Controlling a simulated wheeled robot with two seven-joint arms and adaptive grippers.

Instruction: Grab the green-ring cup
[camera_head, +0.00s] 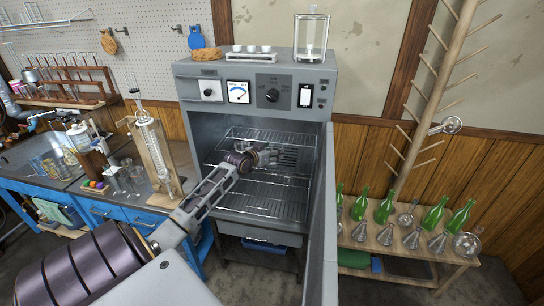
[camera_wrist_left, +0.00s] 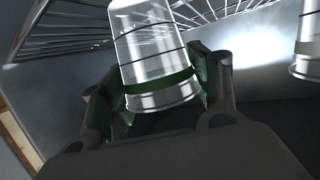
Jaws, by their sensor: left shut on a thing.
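The green-ring cup (camera_wrist_left: 157,62) is a clear cup with a green band near its end, seen in the left wrist view. It sits between the fingers of my left gripper (camera_wrist_left: 158,95), which is shut on it. In the head view my left gripper (camera_head: 268,156) reaches inside the open grey oven, over the wire racks. The cup is too small and covered to make out there. My right gripper is not in view.
The grey oven (camera_head: 255,85) has wire racks (camera_head: 262,203) and its door (camera_head: 330,220) stands open at the right. Another clear vessel (camera_wrist_left: 307,45) shows at the right edge of the wrist view. Green bottles (camera_head: 384,206) and flasks stand on a low wooden bench at right.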

